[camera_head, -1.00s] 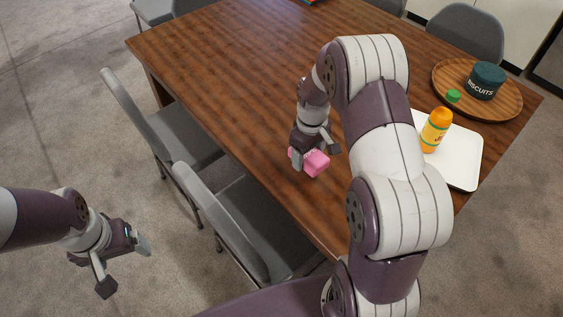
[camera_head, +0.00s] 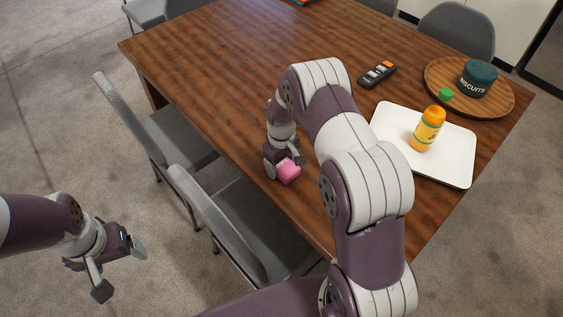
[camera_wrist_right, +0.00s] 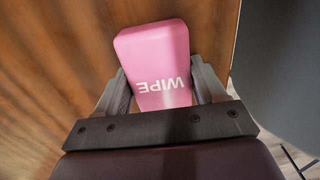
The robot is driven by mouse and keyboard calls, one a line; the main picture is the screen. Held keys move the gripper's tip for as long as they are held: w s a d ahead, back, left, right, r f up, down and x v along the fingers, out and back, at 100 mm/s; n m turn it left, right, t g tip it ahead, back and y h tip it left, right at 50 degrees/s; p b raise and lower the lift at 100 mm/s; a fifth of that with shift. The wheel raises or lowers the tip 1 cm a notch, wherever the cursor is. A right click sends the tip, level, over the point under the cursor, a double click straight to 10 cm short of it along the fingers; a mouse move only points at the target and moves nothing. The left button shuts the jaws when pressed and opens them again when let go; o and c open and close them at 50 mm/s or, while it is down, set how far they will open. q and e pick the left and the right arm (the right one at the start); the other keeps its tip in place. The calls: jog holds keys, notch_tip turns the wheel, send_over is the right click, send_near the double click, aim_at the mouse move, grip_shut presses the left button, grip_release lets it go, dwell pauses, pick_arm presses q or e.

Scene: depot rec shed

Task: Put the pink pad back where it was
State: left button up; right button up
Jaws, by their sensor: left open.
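The pink pad (camera_head: 288,174) is between the fingers of my right gripper (camera_head: 285,166), near the table's left edge in the head view. In the right wrist view the pad (camera_wrist_right: 153,55) shows the word WIPE upside down, with a finger against each side, so the right gripper (camera_wrist_right: 163,90) is shut on it. I cannot tell how far the pad is above the tabletop. My left gripper (camera_head: 120,268) is open and empty, off the table at the lower left, above the floor.
On the wooden table (camera_head: 225,70) a white tray (camera_head: 455,160) holds an orange bottle (camera_head: 428,130). A round wooden tray (camera_head: 503,103) holds a dark biscuits tin (camera_head: 479,79) and a green item (camera_head: 445,94). A black remote (camera_head: 377,74) lies behind. Grey chairs (camera_head: 235,215) line the left edge.

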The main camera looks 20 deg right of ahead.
aim_at(281, 165)
jog(key=o, duration=0.4)
jog(key=shift+c, duration=0.2)
jog(key=shift+r, duration=0.15)
notch_tip(281, 165, up, 13)
jog(key=s+a+r+m, duration=0.1)
jog(key=s+a, duration=0.1)
jog(key=s, duration=0.7)
jog(key=s+a+r+m+t, duration=0.1)
jog(key=s+a+r+m, duration=0.1)
jog(key=s, duration=0.8)
jog(key=shift+a+r+m, duration=0.15)
jog(key=shift+a+m, duration=0.15)
jog(key=shift+a, duration=0.25)
notch_tip(281, 165, up, 3)
jog(key=p, duration=0.3)
jog(key=shift+s, duration=0.1)
